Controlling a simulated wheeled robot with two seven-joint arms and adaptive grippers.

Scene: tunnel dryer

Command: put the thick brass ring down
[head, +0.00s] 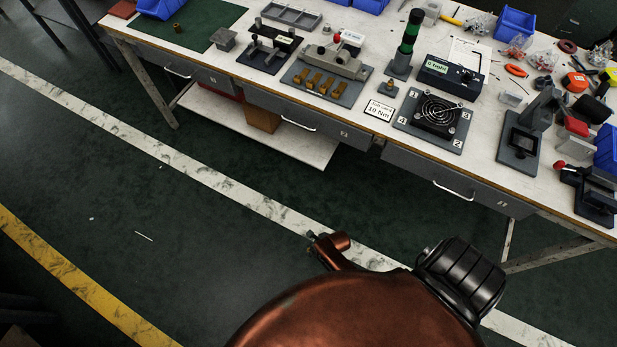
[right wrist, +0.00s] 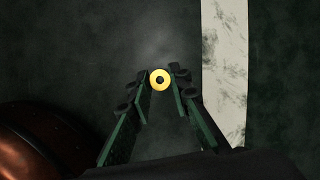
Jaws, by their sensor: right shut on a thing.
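The thick brass ring (right wrist: 160,79) shows in the right wrist view as a bright yellow ring with a dark hole. It sits between the fingertips of my right gripper (right wrist: 159,76), which is shut on it. The fingers have dark links and green inner sides. Dark green floor lies below the ring, with a pale floor stripe to the right. I cannot make out the ring in the head view, nor how my right gripper's fingertips stand there. My left gripper is in neither view.
The long white workbench (head: 365,128) crosses the head view's top. On it stand a fan on a grey plate (head: 401,122), a grey block with brass pieces (head: 350,92), a black box (head: 447,82), and a green mat (head: 205,14). The floor (head: 110,215) before it is open.

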